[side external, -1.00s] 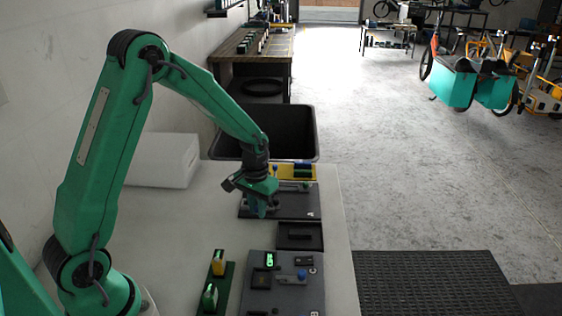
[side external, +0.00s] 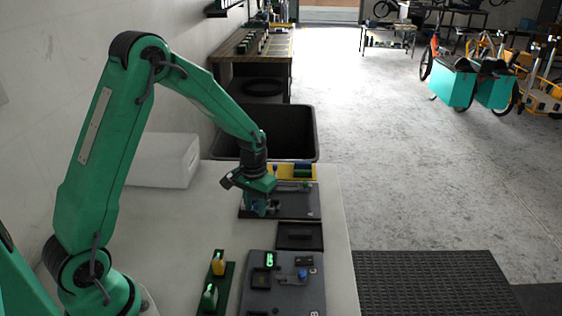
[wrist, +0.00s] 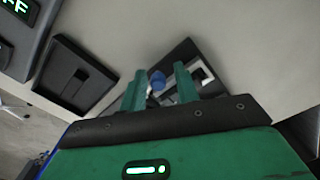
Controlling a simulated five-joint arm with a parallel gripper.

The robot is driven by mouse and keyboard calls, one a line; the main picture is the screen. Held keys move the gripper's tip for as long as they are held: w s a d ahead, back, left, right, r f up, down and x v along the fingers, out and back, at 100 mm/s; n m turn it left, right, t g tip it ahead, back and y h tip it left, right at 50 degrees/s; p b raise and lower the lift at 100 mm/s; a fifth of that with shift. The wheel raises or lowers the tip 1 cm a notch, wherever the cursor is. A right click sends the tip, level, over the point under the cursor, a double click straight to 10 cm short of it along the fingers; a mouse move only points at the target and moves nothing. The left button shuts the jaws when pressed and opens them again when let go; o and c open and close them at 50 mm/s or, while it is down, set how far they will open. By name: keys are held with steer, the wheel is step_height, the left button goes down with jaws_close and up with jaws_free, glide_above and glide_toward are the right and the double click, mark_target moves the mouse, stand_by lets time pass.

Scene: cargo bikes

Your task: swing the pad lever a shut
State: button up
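In the side external view the dark board marked A (side external: 300,207) lies at the far end of the table, and my gripper (side external: 257,208) hangs low over its left part. In the wrist view board A (wrist: 182,57) shows beyond the fingers. A blue knob (wrist: 157,80), seemingly the end of the pad lever, appears between the two green fingers of my gripper (wrist: 160,85). The fingers are apart, and I see no clear contact with the knob. The rest of the lever is mostly hidden by the fingers. A pale block-like part shows beside the right finger.
A black tray (side external: 300,246) lies just nearer than board A. Board B (side external: 262,302), with its own blue knob (side external: 302,274), lies nearer still. A green rack (side external: 225,290) stands left of it. A yellow tray (side external: 309,178) and a dark bin (side external: 310,142) are behind board A.

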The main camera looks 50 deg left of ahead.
mark_target(256, 204)
steer(key=shift+w+r, duration=0.25)
steer(key=shift+w, duration=0.05)
steer(key=shift+s+d+r, duration=0.1)
steer(key=shift+s+r, duration=0.05)
steer(key=shift+r, duration=1.95)
steer(key=shift+r, duration=0.2)
steer(key=shift+r, duration=1.3)
